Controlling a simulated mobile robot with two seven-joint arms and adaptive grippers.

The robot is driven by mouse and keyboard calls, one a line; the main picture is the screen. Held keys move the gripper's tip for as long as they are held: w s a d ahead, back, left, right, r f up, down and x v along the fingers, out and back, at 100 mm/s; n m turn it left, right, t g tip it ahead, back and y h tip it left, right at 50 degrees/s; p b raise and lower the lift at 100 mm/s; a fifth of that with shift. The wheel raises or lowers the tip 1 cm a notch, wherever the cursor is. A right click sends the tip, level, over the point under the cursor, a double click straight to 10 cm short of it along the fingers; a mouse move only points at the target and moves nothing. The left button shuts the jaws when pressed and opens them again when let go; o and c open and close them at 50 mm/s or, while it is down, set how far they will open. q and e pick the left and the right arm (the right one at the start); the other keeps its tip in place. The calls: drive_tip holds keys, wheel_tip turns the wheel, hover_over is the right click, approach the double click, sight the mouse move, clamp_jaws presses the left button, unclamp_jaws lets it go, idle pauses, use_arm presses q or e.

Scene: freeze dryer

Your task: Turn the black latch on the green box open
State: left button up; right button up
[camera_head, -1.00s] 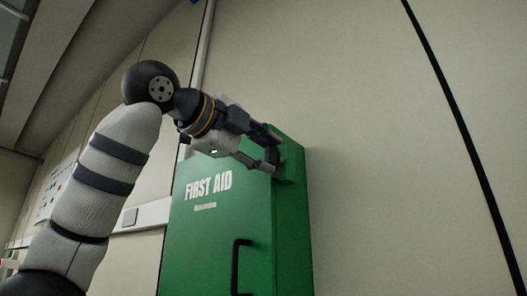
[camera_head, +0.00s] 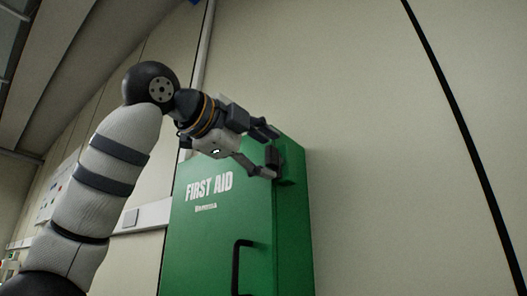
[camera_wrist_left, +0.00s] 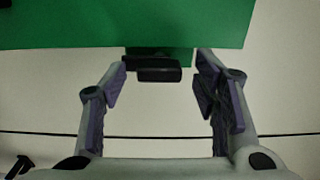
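The green box (camera_head: 222,240) is a wall cabinet marked "FIRST AID"; its front also fills the top of the left wrist view (camera_wrist_left: 120,25). The black latch (camera_head: 274,158) is at its upper right edge. In the left wrist view the latch (camera_wrist_left: 158,73) shows as a short dark bar lying across the picture. My left gripper (camera_head: 272,151) is open at the latch, with one finger above and one below it in the head view. In the left wrist view the fingers (camera_wrist_left: 162,68) stand on both sides of the latch, with gaps visible. My right gripper is not in view.
A black handle (camera_head: 238,266) is on the cabinet front, below the lettering. The wall (camera_head: 400,180) to the right of the cabinet is bare apart from a dark curved line. A pale rail (camera_head: 150,214) runs along the wall on the left.

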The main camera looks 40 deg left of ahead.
use_arm(q)
drive_tip(key=s+d, duration=0.1)
drive_tip(key=s, duration=1.1)
drive_tip(key=shift+d, duration=0.2)
